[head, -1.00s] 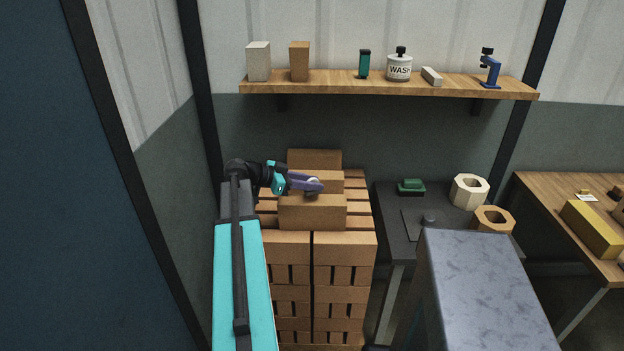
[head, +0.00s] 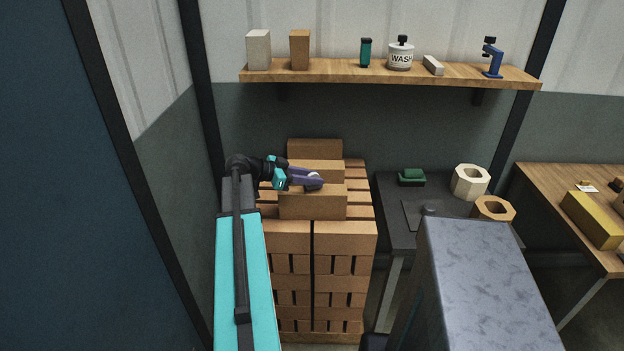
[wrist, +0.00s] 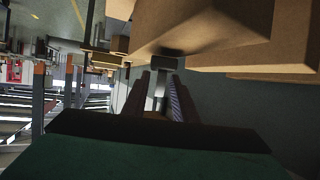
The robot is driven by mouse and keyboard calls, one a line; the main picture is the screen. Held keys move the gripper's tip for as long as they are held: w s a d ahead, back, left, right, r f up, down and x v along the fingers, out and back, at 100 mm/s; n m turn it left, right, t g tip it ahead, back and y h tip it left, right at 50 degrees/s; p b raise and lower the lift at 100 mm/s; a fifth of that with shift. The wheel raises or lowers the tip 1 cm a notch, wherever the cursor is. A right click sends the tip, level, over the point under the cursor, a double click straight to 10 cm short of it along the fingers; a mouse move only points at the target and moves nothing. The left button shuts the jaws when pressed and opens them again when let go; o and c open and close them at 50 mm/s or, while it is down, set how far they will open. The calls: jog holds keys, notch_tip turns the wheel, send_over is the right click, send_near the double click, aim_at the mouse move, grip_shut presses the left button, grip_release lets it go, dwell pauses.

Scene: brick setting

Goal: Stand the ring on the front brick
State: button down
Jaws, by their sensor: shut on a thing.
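The front brick (head: 313,206) is a tan block lying on top of the brick stack, nearest to me. My gripper (head: 315,181), with purple fingers, reaches in from the left at the front brick's top back edge. It is shut on a small pale grey piece (head: 313,176), which I take to be the ring; the fingers hide most of it. In the wrist view, a grey piece (wrist: 165,62) shows at the ends of the fingers, close to a tan brick (wrist: 200,28). I cannot tell whether the ring touches the front brick.
A middle brick (head: 318,170) and a back brick (head: 315,148) lie behind. A wooden shelf (head: 380,72) with several items hangs above. To the right, a dark table (head: 390,205) holds a cream hexagonal ring (head: 470,182) and a brown one (head: 493,208).

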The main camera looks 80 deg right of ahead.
jog(key=shift+f+b, duration=0.5)
jog(key=shift+b, duration=0.05)
jog(key=c, duration=1.3)
grip_release()
jog(key=shift+c, duration=0.2)
jog(key=b+v, duration=0.3)
jog(key=v, duration=1.1)
jog(key=shift+s+d, duration=0.1)
jog(key=shift+s, duration=0.1)
